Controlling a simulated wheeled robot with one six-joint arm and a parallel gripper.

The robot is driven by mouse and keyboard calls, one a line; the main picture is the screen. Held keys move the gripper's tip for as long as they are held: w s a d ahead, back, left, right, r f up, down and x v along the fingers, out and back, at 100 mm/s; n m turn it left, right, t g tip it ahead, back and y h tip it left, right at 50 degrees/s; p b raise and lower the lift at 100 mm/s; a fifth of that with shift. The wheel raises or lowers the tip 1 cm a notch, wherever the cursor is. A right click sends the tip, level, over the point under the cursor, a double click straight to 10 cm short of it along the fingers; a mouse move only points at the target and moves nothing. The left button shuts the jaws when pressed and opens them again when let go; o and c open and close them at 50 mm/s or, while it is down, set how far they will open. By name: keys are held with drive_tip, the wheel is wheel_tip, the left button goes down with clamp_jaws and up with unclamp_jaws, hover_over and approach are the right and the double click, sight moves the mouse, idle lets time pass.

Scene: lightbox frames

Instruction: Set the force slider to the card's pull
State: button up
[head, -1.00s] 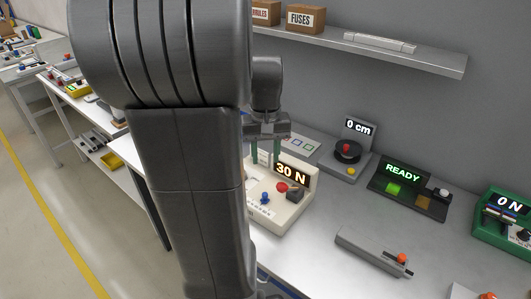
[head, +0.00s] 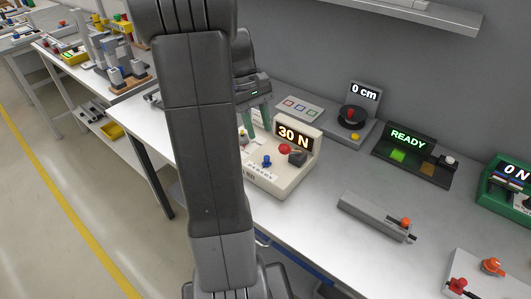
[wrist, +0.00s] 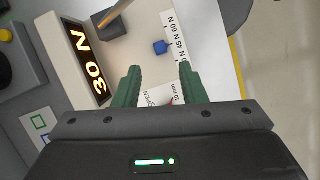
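The force device is a cream box (head: 276,184) with a lit display (head: 293,136) reading 30 N. A blue knob (head: 266,161), a red button (head: 285,149) and a dark block (head: 297,158) are on it. In the wrist view the blue knob (wrist: 161,47) is beside a white scale strip (wrist: 178,38) with 45 N and 60 N readable. My gripper (head: 257,130) is at the box's far left, partly hidden by my arm. In the wrist view its green fingers (wrist: 159,68) are apart and empty, with the knob beyond their tips. I cannot make out a pull card.
A white label reading OPEN and 10 mm (wrist: 160,96) shows between the fingers. Right of the box are a 0 cm dial unit (head: 351,118), a READY panel (head: 411,150), a green 0 N device (head: 497,190) and a grey slider bar (head: 372,217). Bench between them is clear.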

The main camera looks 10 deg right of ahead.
sight(267, 157)
drive_tip(key=x, duration=0.8)
drive_tip(key=shift+f, duration=0.2)
drive_tip(key=shift+s+d, duration=0.1)
clamp_jaws()
